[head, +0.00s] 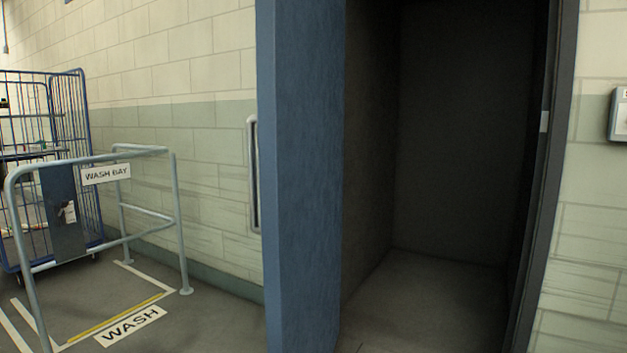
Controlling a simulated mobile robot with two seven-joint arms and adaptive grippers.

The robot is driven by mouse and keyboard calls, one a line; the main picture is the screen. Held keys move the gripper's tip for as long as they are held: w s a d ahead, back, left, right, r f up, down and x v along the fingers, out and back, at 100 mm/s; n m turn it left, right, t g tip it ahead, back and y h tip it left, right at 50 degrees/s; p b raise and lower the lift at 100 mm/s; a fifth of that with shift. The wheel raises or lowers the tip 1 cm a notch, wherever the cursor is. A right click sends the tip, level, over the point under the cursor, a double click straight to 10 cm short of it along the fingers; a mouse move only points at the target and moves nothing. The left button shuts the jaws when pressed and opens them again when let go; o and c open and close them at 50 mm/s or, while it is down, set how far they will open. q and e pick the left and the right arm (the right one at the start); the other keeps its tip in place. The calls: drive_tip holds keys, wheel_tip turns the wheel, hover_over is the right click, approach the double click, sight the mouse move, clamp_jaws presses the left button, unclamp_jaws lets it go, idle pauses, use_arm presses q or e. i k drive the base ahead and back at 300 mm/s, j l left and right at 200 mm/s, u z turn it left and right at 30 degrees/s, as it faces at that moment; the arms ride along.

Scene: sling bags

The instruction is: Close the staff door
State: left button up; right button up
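The staff door appears to be the blue door leaf (308,180) in the middle of the head view. It stands open, swung out toward me and seen at a steep angle. A grey vertical pull handle (253,175) sticks out on its left side. To its right is the dark open doorway (450,150), with a bare floor inside. The dark door frame (550,180) shows a small light plate on its inner edge. Neither of my grippers is in view.
A wall box (619,115) hangs at the far right. Floor between rail and door is clear.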

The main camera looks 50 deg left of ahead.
sight(300, 44)
drive_tip(key=j+u, duration=0.25)
drive_tip(key=j, duration=0.9)
drive_tip(key=i+j, duration=0.1)
drive_tip(key=j, duration=0.25)
drive_tip(key=i+j+u, duration=0.15)
drive_tip(key=j, duration=0.6)
drive_tip(key=i+j+u, duration=0.1)
drive_tip(key=j, duration=0.25)
drive_tip(key=i+j+u, duration=0.1)
drive_tip(key=j, duration=0.25)
drive_tip(key=i+j, duration=0.05)
drive_tip(key=i, duration=0.05)
